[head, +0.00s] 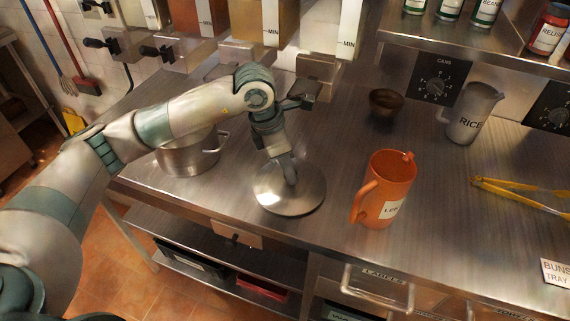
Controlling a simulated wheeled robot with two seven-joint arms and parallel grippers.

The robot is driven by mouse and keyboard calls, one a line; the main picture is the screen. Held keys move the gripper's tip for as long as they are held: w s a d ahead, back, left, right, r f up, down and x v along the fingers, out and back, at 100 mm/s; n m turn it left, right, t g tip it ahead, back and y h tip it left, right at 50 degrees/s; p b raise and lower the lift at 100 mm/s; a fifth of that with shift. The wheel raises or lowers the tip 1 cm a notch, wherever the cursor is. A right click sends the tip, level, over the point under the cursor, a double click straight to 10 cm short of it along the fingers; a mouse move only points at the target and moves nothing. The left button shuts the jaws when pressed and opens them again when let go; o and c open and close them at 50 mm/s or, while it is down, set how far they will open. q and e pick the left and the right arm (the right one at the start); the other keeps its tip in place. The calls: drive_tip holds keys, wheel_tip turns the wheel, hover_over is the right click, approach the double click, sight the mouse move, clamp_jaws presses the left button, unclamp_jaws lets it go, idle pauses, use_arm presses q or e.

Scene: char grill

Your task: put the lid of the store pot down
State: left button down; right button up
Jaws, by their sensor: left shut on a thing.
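The round steel lid (300,198) is at the front of the steel counter, left of the orange jug. My left gripper (290,180) is above the lid and shut on its handle, which the fingers hide. I cannot tell whether the lid touches the counter. A steel pot (190,158) with side handles stands to the left, partly behind my left arm. My right gripper is not in view.
An orange jug (386,190) stands close to the right of the lid. A small brown bowl (386,102), a grey RICE jug (470,113) and yellow tongs (522,193) are farther right. Dispensers (268,22) line the back. The counter's front edge is near the lid.

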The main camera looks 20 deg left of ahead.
use_arm(q)
drive_tip(key=shift+s+d+r, duration=0.15)
drive_tip(key=shift+d, duration=0.05)
drive_tip(key=shift+s+d, duration=0.1)
drive_tip(key=c, duration=1.5)
unclamp_jaws()
drive_tip(key=shift+o, duration=0.2)
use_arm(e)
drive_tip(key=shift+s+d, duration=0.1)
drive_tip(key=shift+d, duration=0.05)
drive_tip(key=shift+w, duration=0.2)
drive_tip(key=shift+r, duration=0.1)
